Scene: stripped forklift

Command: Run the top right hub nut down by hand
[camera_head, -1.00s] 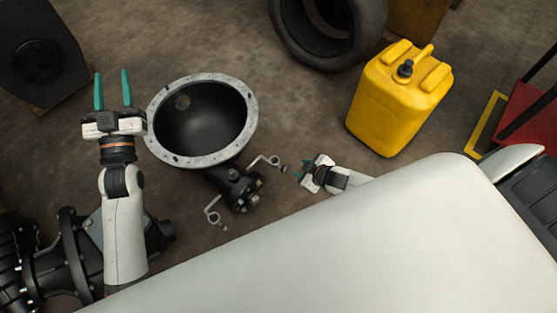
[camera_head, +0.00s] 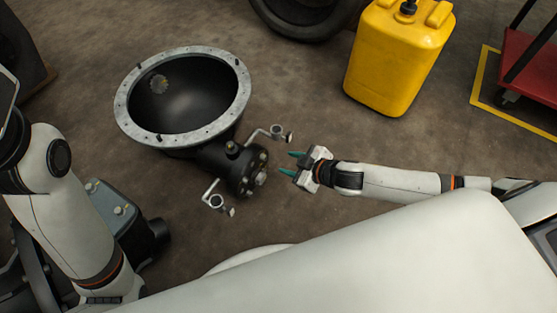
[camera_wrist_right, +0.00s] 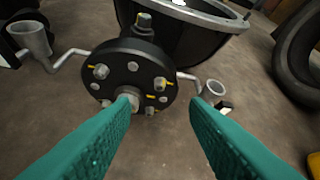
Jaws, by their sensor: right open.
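The black hub (camera_head: 247,177) sits at the end of the bell-shaped housing (camera_head: 135,130) with the grey rim. In the right wrist view, the hub's round face (camera_wrist_right: 122,55) carries several nuts and bolt heads, some with yellow marks. One hub nut (camera_wrist_right: 159,83) sits at the upper right of the face in that view; I cannot tell whether it is the top right one. My right gripper (camera_head: 286,164) is open and empty, its teal fingers pointing at the hub from the right, apart from it. In the wrist view its left fingertip overlaps the lower face. My left gripper is out of view.
Small cups on bent arms flank the hub: one (camera_head: 279,133) above, one (camera_head: 217,202) below. A yellow canister (camera_head: 395,65) stands at upper right, near a red cart (camera_head: 530,70). A tyre (camera_head: 300,15) lies at the back. Floor between hub and canister is clear.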

